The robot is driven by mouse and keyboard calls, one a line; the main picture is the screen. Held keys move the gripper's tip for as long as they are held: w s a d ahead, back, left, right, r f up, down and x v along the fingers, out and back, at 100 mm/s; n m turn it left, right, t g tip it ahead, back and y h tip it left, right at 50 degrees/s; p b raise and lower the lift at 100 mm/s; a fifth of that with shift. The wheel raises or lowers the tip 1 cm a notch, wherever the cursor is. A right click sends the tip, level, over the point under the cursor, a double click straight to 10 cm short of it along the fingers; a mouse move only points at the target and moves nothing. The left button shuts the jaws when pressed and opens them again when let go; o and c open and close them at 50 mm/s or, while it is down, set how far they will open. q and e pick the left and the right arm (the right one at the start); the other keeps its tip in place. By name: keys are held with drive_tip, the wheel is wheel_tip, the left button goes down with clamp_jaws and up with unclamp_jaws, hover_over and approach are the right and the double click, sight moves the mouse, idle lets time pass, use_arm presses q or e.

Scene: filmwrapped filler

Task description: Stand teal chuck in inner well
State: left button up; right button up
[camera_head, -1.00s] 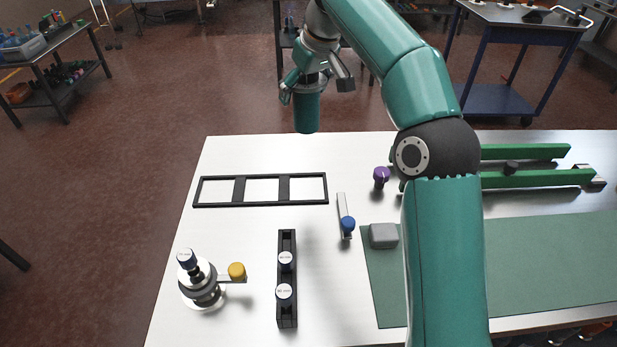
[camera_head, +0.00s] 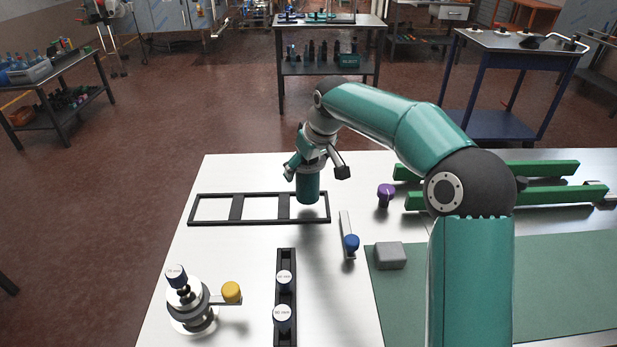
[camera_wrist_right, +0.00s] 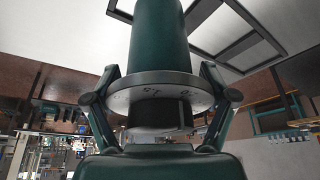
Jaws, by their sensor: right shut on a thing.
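The teal chuck (camera_head: 308,188) hangs upright from my right gripper (camera_head: 318,163), with its teal cylinder pointing down. In the right wrist view the chuck (camera_wrist_right: 159,40) shows a grey flange, and the fingers of my right gripper (camera_wrist_right: 160,95) are closed around it from both sides. The black frame (camera_head: 237,208) lies flat on the table with three open wells in a row. In the head view the chuck overlaps the rightmost well; it seems to be above the table, but its exact height is unclear. My left gripper is not in view.
A purple-topped piece (camera_head: 386,192), a blue-knobbed bar (camera_head: 350,240) and a grey block (camera_head: 390,256) stand to the right. A black rack (camera_head: 286,298) and a yellow-knobbed fixture (camera_head: 193,313) are nearer. Green rails (camera_head: 540,196) lie at the back right.

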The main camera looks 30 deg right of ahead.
drive_tip(key=shift+f, duration=1.35)
drive_tip(key=shift+f, duration=0.15)
drive_tip(key=o, duration=1.7)
drive_tip(key=shift+c, duration=0.2)
drive_tip(key=v, duration=1.2)
drive_tip(key=shift+w, duration=0.1)
